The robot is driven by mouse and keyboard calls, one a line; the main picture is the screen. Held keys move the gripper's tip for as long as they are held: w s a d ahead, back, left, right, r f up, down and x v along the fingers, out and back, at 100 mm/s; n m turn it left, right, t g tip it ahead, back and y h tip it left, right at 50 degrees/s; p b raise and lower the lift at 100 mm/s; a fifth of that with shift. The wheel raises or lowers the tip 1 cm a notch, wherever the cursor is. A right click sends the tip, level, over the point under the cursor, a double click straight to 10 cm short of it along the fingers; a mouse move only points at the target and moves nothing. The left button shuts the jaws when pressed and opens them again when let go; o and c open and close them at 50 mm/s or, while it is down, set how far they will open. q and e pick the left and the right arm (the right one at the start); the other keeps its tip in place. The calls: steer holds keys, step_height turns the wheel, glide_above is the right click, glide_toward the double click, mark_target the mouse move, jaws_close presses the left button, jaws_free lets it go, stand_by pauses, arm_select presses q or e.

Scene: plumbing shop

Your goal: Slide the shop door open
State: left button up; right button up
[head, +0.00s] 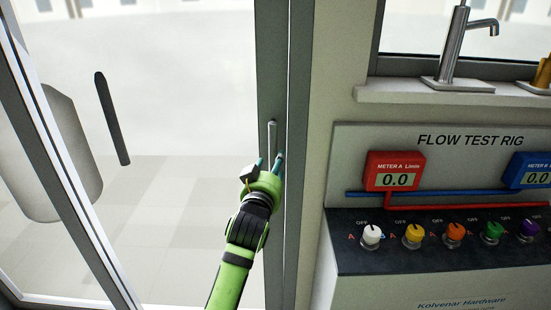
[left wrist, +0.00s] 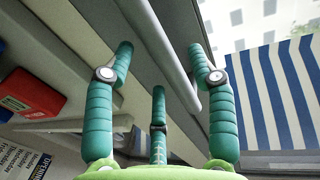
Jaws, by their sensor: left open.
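The shop door (head: 272,60) is a large glass panel with a dark grey frame, and its right upright stands by the wall post. A slim grey upright bar handle (head: 272,138) is fixed on that upright. My left gripper (head: 270,159) is open at the handle's lower part. In the left wrist view the handle (left wrist: 160,45) runs diagonally between the spread teal fingers of my left gripper (left wrist: 166,66). I cannot tell whether any finger touches it. The handle's lower end is partly hidden by the gripper in the head view. My right gripper is not in view.
Right of the door stands the flow test rig (head: 470,140) with a red meter (head: 394,171), a blue meter (head: 529,170) and several coloured knobs. A tap (head: 455,45) is on the sill (head: 425,92) above. A dark upright bar (head: 112,118) shows at left.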

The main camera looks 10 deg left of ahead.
mark_target(274, 162)
arm_select(q)
steer(key=shift+w, duration=1.65)
jaws_close()
